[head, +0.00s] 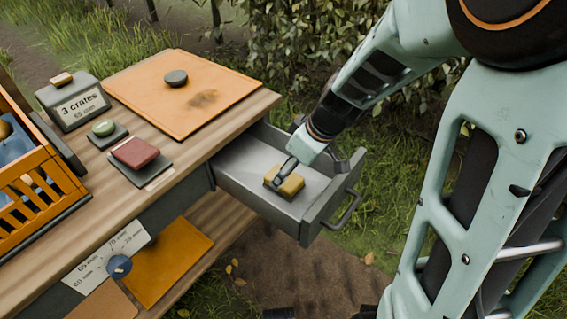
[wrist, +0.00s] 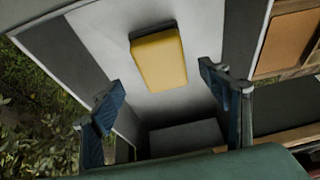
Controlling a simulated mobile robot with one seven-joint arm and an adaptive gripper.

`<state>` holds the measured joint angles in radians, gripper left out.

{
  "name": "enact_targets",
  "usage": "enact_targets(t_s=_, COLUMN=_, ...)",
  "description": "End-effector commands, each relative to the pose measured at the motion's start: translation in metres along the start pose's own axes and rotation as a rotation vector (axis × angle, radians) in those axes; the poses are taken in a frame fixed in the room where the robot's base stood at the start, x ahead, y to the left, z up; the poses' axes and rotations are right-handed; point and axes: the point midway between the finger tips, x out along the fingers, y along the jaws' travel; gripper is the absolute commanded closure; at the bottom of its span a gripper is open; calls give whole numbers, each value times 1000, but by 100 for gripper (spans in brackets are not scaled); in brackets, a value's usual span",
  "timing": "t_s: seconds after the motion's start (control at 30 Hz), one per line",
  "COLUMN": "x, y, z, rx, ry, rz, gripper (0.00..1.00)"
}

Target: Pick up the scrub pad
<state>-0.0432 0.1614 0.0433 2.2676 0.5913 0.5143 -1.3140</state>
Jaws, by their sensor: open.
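The scrub pad (head: 285,184) is a small yellow block with a dark layer. It lies on the pale floor of the open grey drawer (head: 333,213). In the wrist view the pad (wrist: 159,60) lies ahead of the fingertips, roughly centred between them. My gripper (head: 285,173) reaches down into the drawer and overlaps the pad in the head view. In the wrist view its two fingers (wrist: 162,92) are spread wide with nothing between them. Whether a finger touches the pad cannot be told.
The drawer has raised walls and a front handle (head: 345,211).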

Motion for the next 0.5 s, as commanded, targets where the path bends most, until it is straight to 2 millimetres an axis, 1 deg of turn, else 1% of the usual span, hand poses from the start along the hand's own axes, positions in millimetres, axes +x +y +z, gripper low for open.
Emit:
enact_targets(t_s=0.2, x=34, y=-5, z=3, rx=0, ry=-2, rz=-3, gripper=30)
enact_targets(t_s=0.3, x=46, y=-4, z=2, rx=-1, ry=-2, rz=-1, gripper=30)
enact_targets(t_s=0.5, x=47, y=-4, z=1, rx=0, ry=0, rz=1, gripper=30)
